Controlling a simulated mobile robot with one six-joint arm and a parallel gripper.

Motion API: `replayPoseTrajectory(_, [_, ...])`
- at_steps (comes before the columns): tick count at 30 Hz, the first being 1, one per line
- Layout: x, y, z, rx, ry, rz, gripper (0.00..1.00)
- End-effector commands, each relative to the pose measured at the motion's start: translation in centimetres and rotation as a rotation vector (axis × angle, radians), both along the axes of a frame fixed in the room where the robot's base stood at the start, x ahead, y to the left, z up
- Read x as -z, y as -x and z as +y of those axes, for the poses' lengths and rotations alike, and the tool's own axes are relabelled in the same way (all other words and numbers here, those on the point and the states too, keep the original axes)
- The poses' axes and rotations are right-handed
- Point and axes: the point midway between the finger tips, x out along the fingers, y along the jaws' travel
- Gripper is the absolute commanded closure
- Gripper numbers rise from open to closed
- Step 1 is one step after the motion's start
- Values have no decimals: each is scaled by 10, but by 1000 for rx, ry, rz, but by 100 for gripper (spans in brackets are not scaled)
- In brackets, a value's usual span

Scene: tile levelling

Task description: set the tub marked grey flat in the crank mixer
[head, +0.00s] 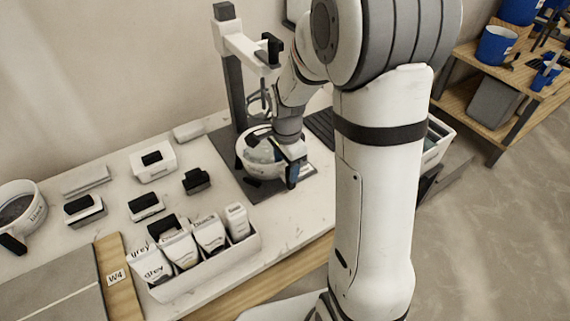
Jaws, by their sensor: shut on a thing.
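A white round tub (247,162) sits at the crank mixer (233,88), low over the dark base and under the whisk. Any marking on it is hidden or too small to read. I cannot tell whether it rests flat on the base or is held just above it. My gripper (291,176) is at the tub's right side, pointing down, and is shut on what seems to be the tub's handle or rim. The fingers partly hide the contact.
Another white tub (22,212) with a dark handle stands at far left, its marking dark. A white caddy (205,268) holds several bags, one marked grey. Small black-and-white blocks (152,166) stand left of the mixer. A shelf (520,95) with blue buckets is at right.

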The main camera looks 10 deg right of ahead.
Motion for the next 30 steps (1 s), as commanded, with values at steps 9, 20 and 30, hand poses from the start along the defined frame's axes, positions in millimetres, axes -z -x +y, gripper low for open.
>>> replayPoseTrajectory(9, [0,0,0,0,0,2,30])
replayPoseTrajectory(20, [2,2,0,0,0,6,16])
replayPoseTrajectory(30, [-19,1,0,1,0,3,16])
